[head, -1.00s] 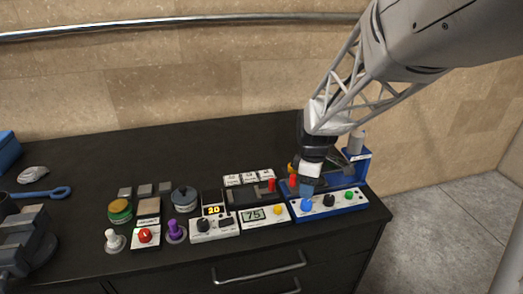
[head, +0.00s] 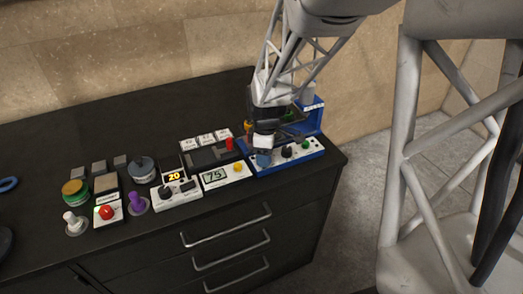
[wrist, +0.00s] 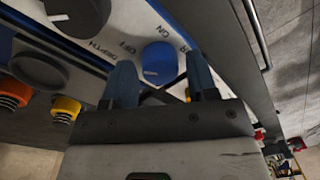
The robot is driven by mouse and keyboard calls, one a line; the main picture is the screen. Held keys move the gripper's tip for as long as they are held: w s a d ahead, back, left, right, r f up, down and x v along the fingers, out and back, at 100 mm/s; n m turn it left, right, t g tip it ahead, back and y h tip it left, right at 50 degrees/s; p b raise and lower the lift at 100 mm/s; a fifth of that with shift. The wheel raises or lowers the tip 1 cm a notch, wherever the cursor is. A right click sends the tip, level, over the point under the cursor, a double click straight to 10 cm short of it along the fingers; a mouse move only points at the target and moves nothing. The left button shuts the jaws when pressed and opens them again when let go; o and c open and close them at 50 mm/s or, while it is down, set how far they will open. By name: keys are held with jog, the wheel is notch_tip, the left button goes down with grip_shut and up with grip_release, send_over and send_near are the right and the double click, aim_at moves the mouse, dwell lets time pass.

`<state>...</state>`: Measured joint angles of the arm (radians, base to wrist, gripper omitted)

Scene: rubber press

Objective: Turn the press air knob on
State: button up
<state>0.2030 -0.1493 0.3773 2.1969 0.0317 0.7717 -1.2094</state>
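The blue air knob (wrist: 160,62) sits on a white panel (wrist: 112,38) in the wrist view, with OFF and ON printed beside it and a partly hidden label. A short white mark shows on the knob's left side. My gripper (wrist: 161,72) is open, with one blue finger on each side of the knob and a visible gap at each side. I cannot tell whether the fingertips reach down past its top. In the head view my gripper (head: 263,160) is low over the left end of the blue press's front panel (head: 316,147), where blue fingers and knob are hard to separate.
A black knob (head: 287,152) and a green button (head: 305,144) lie to the right on the same panel. A panel reading 75 (head: 226,176) with a yellow button stands close on the left. More knobs and buttons line the dark bench (head: 110,130) further left.

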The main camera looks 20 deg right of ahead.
jog(key=c, duration=0.7)
jog(key=shift+m, duration=0.3)
jog(key=m, duration=0.7)
jog(key=shift+d+m, duration=0.1)
jog(key=shift+m, duration=0.3)
jog(key=m, duration=0.4)
jog(key=shift+t, duration=0.3)
jog(key=m, duration=0.5)
